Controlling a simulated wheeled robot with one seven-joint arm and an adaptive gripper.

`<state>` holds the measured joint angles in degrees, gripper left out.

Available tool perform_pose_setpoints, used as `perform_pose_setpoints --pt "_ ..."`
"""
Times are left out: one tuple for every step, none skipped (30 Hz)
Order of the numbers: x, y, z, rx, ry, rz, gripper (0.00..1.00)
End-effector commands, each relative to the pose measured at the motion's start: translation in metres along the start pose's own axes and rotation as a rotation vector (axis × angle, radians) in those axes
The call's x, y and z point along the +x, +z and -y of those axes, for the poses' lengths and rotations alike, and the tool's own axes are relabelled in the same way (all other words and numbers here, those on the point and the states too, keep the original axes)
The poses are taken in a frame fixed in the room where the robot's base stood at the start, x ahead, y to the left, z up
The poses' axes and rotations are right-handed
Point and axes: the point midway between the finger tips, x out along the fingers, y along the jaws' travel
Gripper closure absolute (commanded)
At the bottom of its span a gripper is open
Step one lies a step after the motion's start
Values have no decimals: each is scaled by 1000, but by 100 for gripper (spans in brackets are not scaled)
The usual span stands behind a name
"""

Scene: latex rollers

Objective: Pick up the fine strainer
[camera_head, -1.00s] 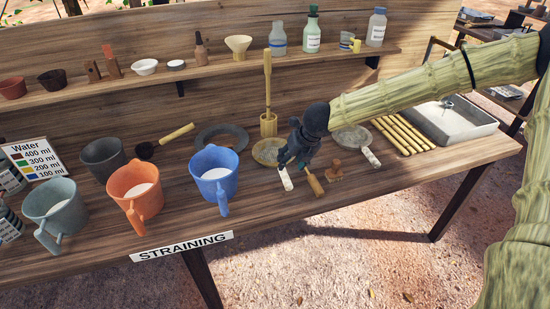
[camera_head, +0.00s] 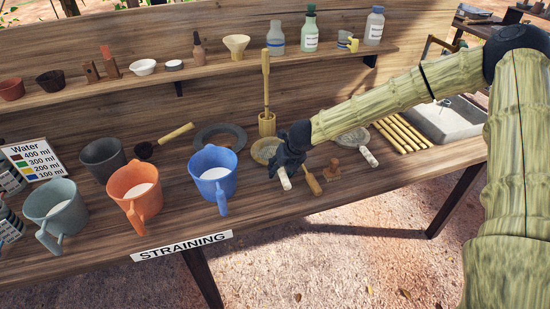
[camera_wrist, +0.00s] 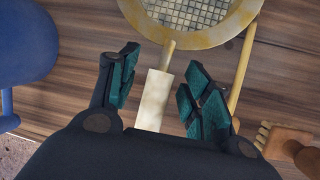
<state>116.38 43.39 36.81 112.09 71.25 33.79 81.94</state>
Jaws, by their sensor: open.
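A round mesh strainer (camera_head: 262,150) with a pale handle (camera_head: 284,178) lies on the wooden table, right of the blue jug. In the wrist view its mesh and yellowish rim (camera_wrist: 190,14) show at the top, and its pale handle (camera_wrist: 153,100) lies between the fingers. My gripper (camera_head: 286,163) is open over this handle, and in the wrist view its teal-padded fingers (camera_wrist: 163,68) stand apart on either side of it. Another round pan-like strainer (camera_head: 351,136) with a white handle lies to the right. I cannot tell which is the fine one.
A wooden handle (camera_head: 311,184) and a brown brush-like tool (camera_head: 332,171) lie close right of my gripper. The blue jug (camera_head: 213,178) stands to its left. Bamboo sticks (camera_head: 405,132) and a sink (camera_head: 445,118) are at the right. The table's front edge is near.

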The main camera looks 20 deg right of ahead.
Motion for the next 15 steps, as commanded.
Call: perform_pose_setpoints --pt "2 0 0 0 0 -1 51" --pt "3 0 0 0 0 0 51" --pt "4 0 0 0 0 0 51" --pt "4 0 0 0 0 0 51" --pt "5 0 0 0 0 1 51" --pt "5 0 0 0 0 1 51" --pt "5 0 0 0 0 1 51" --pt "5 0 0 0 0 1 51" --pt "5 0 0 0 0 1 51" --pt "5 0 0 0 0 1 51" --pt "5 0 0 0 0 1 55" --pt "5 0 0 0 0 1 62" --pt "5 0 0 0 0 0 68" --pt "5 0 0 0 0 0 73" --pt "5 0 0 0 0 0 80"
